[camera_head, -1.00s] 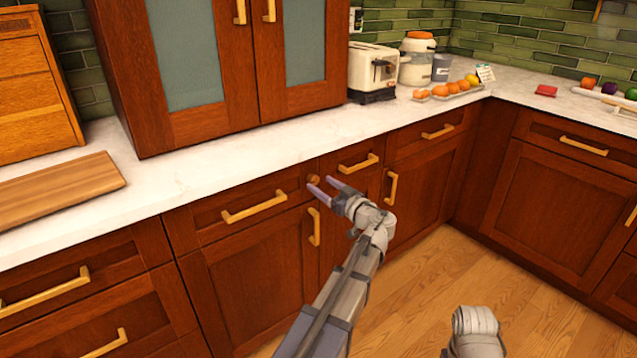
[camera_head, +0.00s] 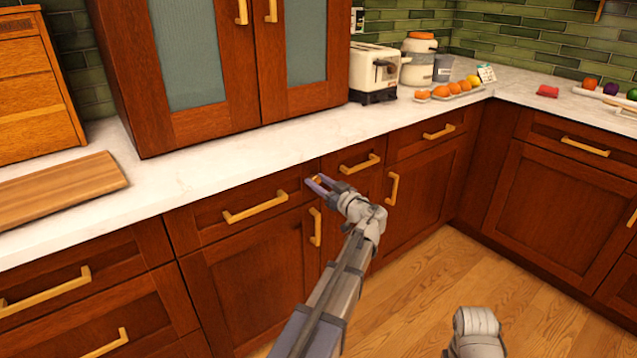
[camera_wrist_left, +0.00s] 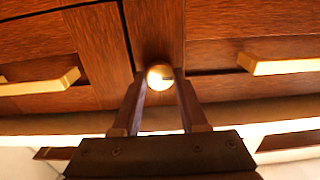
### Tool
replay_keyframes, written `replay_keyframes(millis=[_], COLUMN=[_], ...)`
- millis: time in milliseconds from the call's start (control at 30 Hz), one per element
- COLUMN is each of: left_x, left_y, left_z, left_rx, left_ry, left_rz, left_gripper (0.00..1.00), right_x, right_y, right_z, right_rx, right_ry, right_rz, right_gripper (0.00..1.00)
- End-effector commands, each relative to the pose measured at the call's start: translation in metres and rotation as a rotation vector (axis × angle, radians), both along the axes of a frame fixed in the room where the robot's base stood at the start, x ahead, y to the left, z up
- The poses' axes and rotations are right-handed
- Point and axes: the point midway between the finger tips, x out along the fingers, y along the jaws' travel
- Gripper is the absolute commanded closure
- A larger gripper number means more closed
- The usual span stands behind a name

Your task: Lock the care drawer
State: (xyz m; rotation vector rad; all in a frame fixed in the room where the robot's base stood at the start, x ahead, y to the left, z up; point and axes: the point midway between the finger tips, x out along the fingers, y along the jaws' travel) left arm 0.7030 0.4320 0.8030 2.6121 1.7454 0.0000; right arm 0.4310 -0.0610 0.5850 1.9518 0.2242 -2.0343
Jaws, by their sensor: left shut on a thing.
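A small round brass lock knob (camera_head: 316,179) is on the wooden cabinet front just under the counter. It sits near the right end of a drawer (camera_head: 235,207) with a long brass handle (camera_head: 255,207). That drawer front looks flush with its neighbours. No label shows which drawer is the care drawer. My left gripper (camera_head: 315,183) reaches the knob and is shut on it. In the left wrist view the knob (camera_wrist_left: 160,77) is between the two fingertips, with a dark slot-like mark on its face. My right gripper is not in view.
The white counter (camera_head: 235,163) runs above the drawers, with a cutting board (camera_head: 55,190) at left and a toaster (camera_head: 374,72) at back. Another drawer handle (camera_head: 360,163) and a vertical door handle (camera_head: 315,227) are close to my left gripper.

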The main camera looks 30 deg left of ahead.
Motion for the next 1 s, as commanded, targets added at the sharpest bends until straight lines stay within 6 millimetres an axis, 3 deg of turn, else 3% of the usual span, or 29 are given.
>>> replay_keyframes(millis=[33, 233, 1000], left_x=[-0.0001, -0.0002, -0.0003], left_y=[-0.0001, -0.0001, -0.0002], left_z=[0.0, -0.0001, -0.0001], left_rx=[0.0, 0.0, 0.0], left_ry=[0.0, 0.0, 0.0], left_rz=[0.0, 0.0, 0.0], left_gripper=[0.78, 1.0, 1.0], right_x=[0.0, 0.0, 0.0], right_y=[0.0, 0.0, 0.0], right_z=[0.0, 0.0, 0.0], right_rx=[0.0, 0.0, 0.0], right_ry=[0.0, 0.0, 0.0], right_rz=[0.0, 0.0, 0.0], right_gripper=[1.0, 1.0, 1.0])
